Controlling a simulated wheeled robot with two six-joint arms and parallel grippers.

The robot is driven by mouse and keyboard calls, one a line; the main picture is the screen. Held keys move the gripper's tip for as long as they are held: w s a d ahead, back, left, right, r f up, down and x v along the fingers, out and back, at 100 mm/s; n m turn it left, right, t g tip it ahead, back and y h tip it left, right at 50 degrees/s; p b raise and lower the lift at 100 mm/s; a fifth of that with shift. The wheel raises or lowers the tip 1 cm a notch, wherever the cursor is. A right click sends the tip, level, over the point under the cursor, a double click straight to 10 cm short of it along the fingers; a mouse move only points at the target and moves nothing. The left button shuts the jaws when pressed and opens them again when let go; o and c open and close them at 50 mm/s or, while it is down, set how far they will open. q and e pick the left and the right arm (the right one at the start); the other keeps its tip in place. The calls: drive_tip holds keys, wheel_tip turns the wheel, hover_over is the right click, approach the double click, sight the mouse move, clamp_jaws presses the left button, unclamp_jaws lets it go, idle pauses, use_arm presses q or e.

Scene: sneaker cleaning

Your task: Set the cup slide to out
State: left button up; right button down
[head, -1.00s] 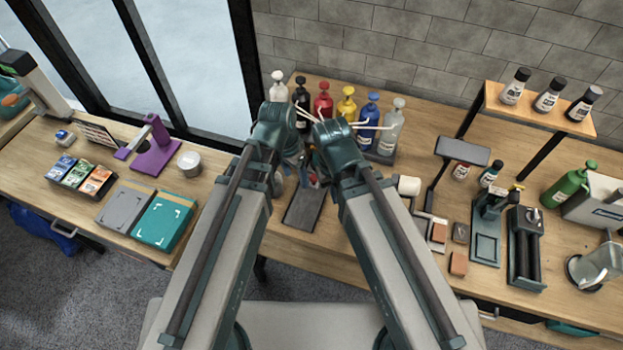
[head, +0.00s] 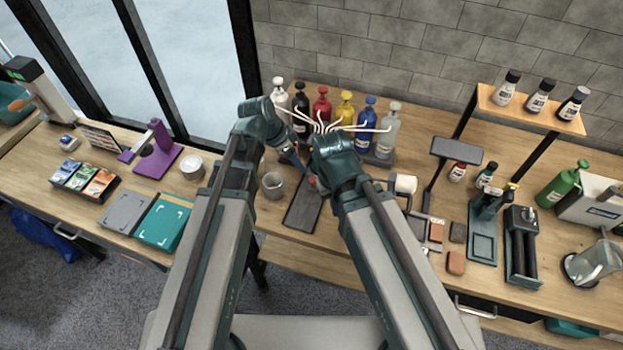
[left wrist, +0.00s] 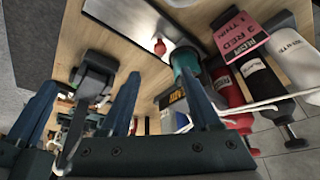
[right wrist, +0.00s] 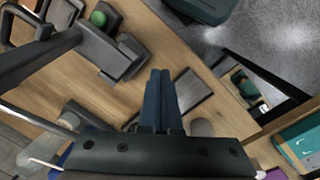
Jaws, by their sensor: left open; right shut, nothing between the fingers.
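A dark flat slab (head: 301,208), which looks like the slide's plate, lies on the bench between my arms. A small red knob (left wrist: 160,46) shows by its end in the left wrist view. A grey cup (head: 272,186) stands left of the slab, apart from it; its rim shows in the right wrist view (right wrist: 202,127). My left gripper (left wrist: 158,73) is open and empty, above the slab's far end near the bottles. My right gripper (right wrist: 160,74) is shut and empty, pointing at the slab. In the head view my wrists hide the slab's far end.
Several pump bottles (head: 345,110) with long pale spouts stand behind my grippers. A white roll (head: 404,184), a dark stand (head: 456,151) and brown blocks (head: 455,262) are on the right. A purple stand (head: 155,160) and a teal box (head: 163,222) are on the left.

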sight(313, 180)
use_arm(q)
drive_tip(key=b+x, duration=1.1)
drive_tip(key=x, duration=0.2)
use_arm(e)
wheel_tip(313, 180, down, 12)
drive_tip(key=shift+r, duration=0.1)
use_arm(q)
drive_tip(key=shift+r, duration=0.1)
drive_tip(key=shift+c, duration=0.2)
clamp_jaws()
